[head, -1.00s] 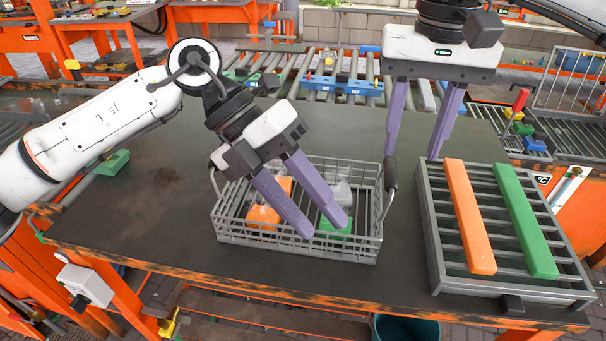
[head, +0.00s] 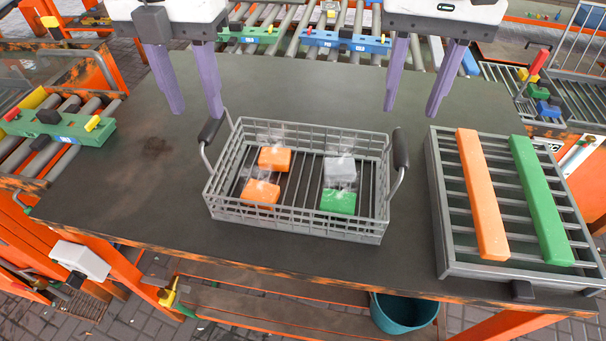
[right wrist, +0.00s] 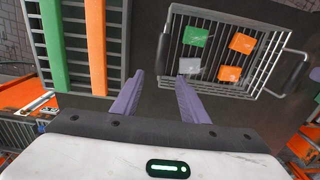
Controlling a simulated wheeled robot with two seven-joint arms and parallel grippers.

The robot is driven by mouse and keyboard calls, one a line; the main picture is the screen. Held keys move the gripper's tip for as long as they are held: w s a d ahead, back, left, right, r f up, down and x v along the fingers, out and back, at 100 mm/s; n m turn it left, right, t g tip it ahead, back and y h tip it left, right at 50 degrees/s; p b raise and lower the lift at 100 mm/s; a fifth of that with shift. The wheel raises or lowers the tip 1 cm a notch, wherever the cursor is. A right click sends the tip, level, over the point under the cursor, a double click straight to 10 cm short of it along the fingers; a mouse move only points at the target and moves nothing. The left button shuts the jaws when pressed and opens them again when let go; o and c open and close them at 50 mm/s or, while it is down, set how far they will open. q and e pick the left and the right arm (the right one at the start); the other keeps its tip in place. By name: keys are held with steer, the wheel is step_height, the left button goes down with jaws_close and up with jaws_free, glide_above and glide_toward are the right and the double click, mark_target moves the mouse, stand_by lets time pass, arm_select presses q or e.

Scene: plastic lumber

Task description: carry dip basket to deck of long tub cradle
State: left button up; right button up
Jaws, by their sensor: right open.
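The dip basket (head: 300,218) is a grey wire basket on the dark table, with a dark-gripped handle at each end. It holds two orange blocks, a grey block and a green block. In the right wrist view the basket (right wrist: 262,22) is just beyond the fingers. The long tub cradle (head: 447,262) is a grey slatted frame to the right, with an orange bar (head: 482,195) and a green bar (head: 541,200) lying across its slats. My left gripper (head: 198,112) is open and empty above and behind the left handle. My right gripper (head: 411,108) is open and empty behind the right handle.
Roller conveyors with blue and green fixtures run behind the table (head: 110,205). A green fixture (head: 60,128) lies on rollers at the left. A teal bucket (head: 404,312) stands below the front edge. The table's left part is clear.

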mark_target(205, 130)
arm_select(q)
step_height(205, 130, down, 8)
steer(key=shift+f, duration=0.15)
arm_select(e)
step_height(205, 130, down, 8)
steer(key=shift+f, duration=0.2)
arm_select(q)
steer(key=shift+c, duration=0.4)
arm_select(e)
steer(key=shift+c, duration=0.4)
arm_select(q)
jaws_close()
arm_select(e)
jaws_close()
steer(key=shift+r, duration=0.1)
arm_select(q)
steer(key=shift+w+r, duration=0.15)
steer(key=shift+r, duration=0.1)
arm_select(e)
steer(key=shift+w+r, duration=0.15)
steer(key=shift+r, duration=0.05)
